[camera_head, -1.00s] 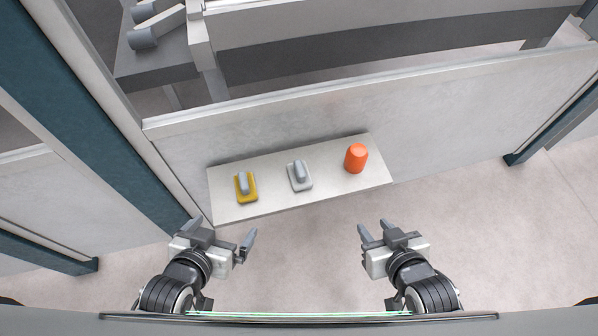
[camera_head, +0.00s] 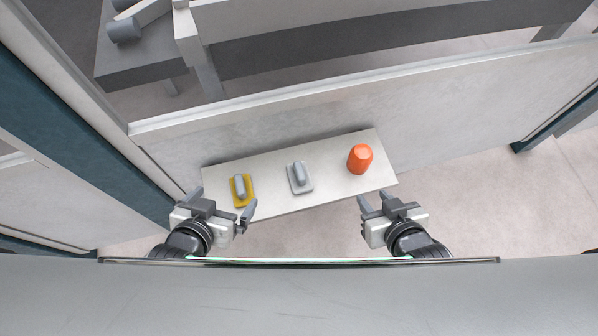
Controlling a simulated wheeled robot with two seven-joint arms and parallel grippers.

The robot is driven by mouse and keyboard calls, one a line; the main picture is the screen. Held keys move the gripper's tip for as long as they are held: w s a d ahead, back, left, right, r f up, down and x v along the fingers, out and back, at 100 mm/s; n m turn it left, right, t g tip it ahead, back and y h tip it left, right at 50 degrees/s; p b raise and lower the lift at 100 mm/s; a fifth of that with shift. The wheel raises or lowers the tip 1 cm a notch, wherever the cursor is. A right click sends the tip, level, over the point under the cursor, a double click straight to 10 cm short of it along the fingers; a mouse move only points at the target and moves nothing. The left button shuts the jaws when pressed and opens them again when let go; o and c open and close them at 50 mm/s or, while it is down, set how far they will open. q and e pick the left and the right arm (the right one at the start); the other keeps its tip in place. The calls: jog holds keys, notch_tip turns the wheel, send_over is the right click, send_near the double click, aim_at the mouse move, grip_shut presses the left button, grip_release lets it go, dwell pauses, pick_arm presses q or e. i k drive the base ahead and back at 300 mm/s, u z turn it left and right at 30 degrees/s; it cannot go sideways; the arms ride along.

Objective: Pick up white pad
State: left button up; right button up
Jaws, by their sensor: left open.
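The white pad (camera_head: 305,187) lies on a narrow pale shelf (camera_head: 328,155), between a yellow pad and an orange object. A grey rounded handle (camera_head: 299,174) stands on top of the white pad. My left gripper (camera_head: 225,200) is open and empty at the front left of the shelf, its fingers either side of the yellow pad's near end in the picture; its height over the shelf is hard to tell. My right gripper (camera_head: 375,200) is at the shelf's front right, in front of the orange object, its fingers apart with nothing between them. Neither gripper touches the white pad.
The yellow pad (camera_head: 247,199) with a grey handle is on the shelf's left. The orange object (camera_head: 360,159) is on its right. A pale panel (camera_head: 440,110) rises behind the shelf. A teal post (camera_head: 90,165) stands at left. The floor at right is clear.

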aim_at(299, 177)
jog(key=z, duration=2.85)
jog(key=k, duration=1)
jog(key=u, duration=2.1)
